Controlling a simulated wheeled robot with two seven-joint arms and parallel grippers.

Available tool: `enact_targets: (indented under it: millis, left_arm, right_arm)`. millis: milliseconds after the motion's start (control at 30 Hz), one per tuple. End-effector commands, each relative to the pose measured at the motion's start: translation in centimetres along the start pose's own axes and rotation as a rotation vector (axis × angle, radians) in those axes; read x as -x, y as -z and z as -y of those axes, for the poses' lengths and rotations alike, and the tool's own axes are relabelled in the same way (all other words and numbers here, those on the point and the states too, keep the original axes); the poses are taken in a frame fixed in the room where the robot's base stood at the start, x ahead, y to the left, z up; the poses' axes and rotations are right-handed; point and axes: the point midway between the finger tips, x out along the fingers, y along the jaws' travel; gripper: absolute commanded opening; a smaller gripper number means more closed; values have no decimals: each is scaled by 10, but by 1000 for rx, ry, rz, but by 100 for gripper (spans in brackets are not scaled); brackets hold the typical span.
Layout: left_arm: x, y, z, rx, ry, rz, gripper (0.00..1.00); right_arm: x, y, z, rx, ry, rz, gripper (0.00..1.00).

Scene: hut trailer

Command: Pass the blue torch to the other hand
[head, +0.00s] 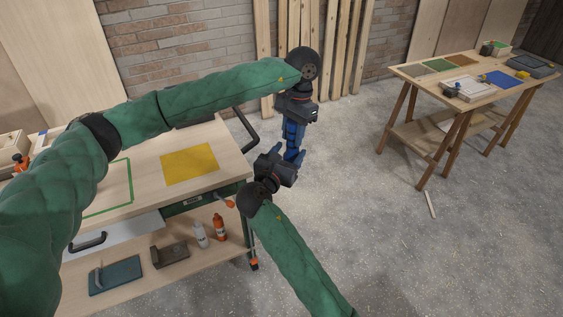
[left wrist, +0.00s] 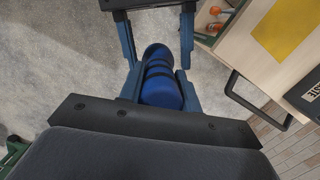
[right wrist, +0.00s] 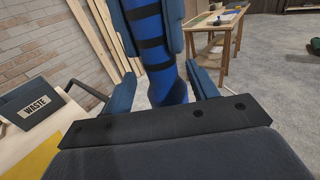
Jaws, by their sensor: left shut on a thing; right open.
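The blue torch (head: 292,140) hangs roughly upright beyond the right edge of the workbench. My left gripper (head: 293,128) points down and is shut on its upper part. Dark bands ring the torch's blue body in the left wrist view (left wrist: 160,82). My right gripper (head: 290,163) is just below, open, with its fingers pointing up towards the torch. In the right wrist view the torch's lower end (right wrist: 168,88) lies between the spread right fingers (right wrist: 162,88), with a gap visible beside it. In the head view, the grippers partly hide the torch.
The workbench (head: 140,160) on the left carries a yellow mat (head: 188,163) and, on its lower shelf, bottles (head: 219,226). A bin labelled WASTE (right wrist: 38,105) is beside it. Another table (head: 440,83) stands at the right. The floor between is mostly clear.

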Motion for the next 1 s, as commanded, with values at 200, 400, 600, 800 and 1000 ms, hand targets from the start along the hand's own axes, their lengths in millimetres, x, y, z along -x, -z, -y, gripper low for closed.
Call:
enact_targets:
  millis: [200, 400, 600, 800, 1000]
  left_arm:
    - [0, 0, 0, 0, 0, 0, 0]
    - [0, 0, 0, 0, 0, 0, 0]
    - [0, 0, 0, 0, 0, 0, 0]
    - [0, 0, 0, -1, 0, -1, 0]
    - [0, 0, -1, -1, -1, -1, 59]
  right_arm:
    - [-17, 0, 0, 1, -1, 1, 58]
    - [-20, 0, 0, 0, -1, 0, 58]
    - [-20, 0, 0, 0, -1, 0, 48]
    - [-19, 0, 0, 0, -1, 0, 9]
    - [-19, 0, 0, -1, -2, 0, 6]
